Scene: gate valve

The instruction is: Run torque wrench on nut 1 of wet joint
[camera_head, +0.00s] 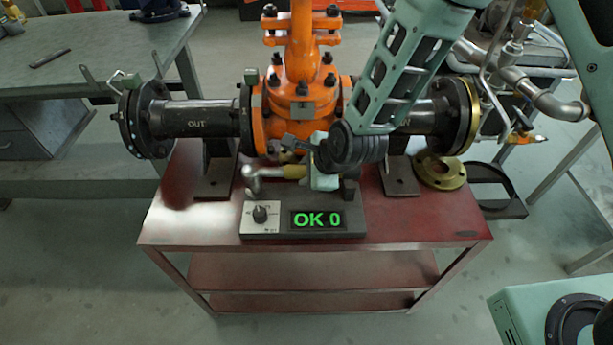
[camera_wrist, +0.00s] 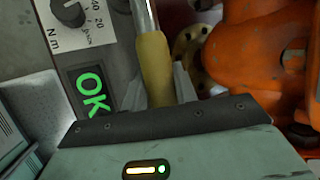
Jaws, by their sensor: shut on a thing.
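My gripper (camera_head: 305,171) is shut on the torque wrench's yellow handle (camera_head: 294,171), low in front of the orange valve. The wrench's metal head (camera_head: 254,180) points left above the control box. In the wrist view the yellow handle (camera_wrist: 154,65) lies between my fingers (camera_wrist: 160,90), with its silver shaft running up out of the picture. The bolted flange joint (camera_head: 140,120) at the pipe's left end stands apart from the wrench. Below it is a dark, shiny patch (camera_head: 185,180) on the red bench. I cannot tell nut 1 apart.
The control box (camera_head: 370,215) has a dial (camera_head: 260,213) and a green "OK 0" display (camera_head: 317,219). The orange valve (camera_head: 300,80) stands close behind my gripper. A loose brass flange (camera_head: 440,172) lies at right on the red bench (camera_head: 430,235). A grey workbench (camera_head: 90,50) is left.

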